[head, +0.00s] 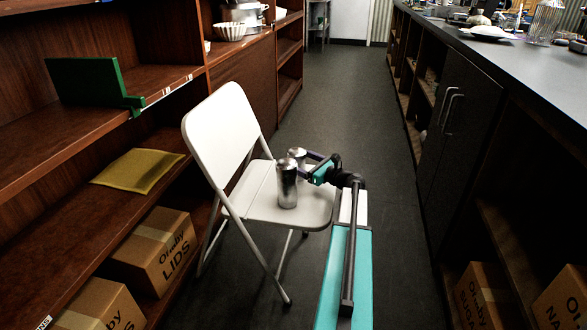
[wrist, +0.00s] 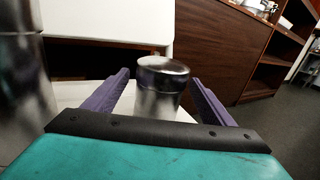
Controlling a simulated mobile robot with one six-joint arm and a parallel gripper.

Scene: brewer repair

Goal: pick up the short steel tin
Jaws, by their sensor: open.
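The short steel tin (head: 298,155) stands upright on the seat of a white folding chair (head: 262,207). A taller steel tin (head: 287,186) stands in front of it in the head view and hides part of it. In the wrist view the short tin (wrist: 160,86) lies straight ahead, framed between the two purple fingers of my gripper (wrist: 160,78). The fingers are open, with a gap on each side of the tin. In the head view my gripper (head: 312,166) is at the seat's right side, close to the short tin. How deep the tin sits between the fingers is unclear.
The taller tin (wrist: 22,85) is close on the left in the wrist view, outside the left finger. The chair's backrest (head: 222,130) rises at the left. Wooden shelves (head: 150,92) line the left side and a dark counter (head: 500,62) the right. The aisle floor (head: 345,90) beyond is clear.

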